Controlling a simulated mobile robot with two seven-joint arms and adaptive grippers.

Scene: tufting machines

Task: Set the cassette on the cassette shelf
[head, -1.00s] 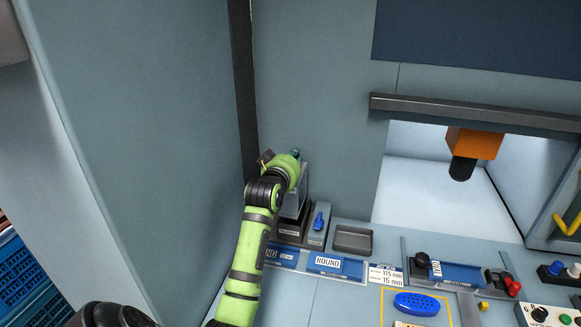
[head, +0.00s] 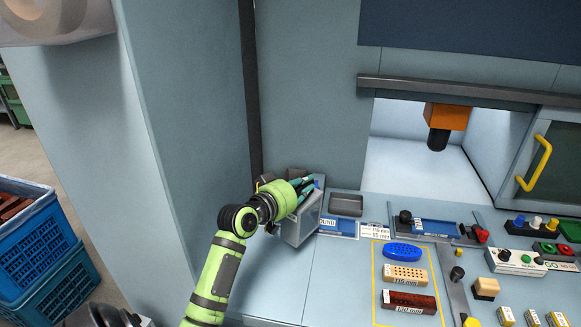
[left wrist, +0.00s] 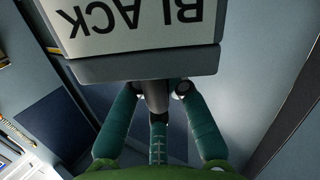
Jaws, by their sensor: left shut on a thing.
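The cassette (head: 303,225) is a grey box. My left gripper (head: 303,188) is shut on it at the top and holds it at the back left of the machine's worktop, in front of the grey wall. I cannot tell whether its underside touches the worktop. In the left wrist view, the cassette's white label reads BLACK (left wrist: 140,28), upside down, and the teal fingers (left wrist: 158,105) close on a grip below it. I cannot make out a cassette shelf in either view. My right gripper is not in view.
A dark tray (head: 346,204) and blue label plates lie right of the cassette. Brushes and blocks (head: 408,302) lie in a yellow outline. Blue crates (head: 40,240) stand on the floor at left. The worktop's front left is clear.

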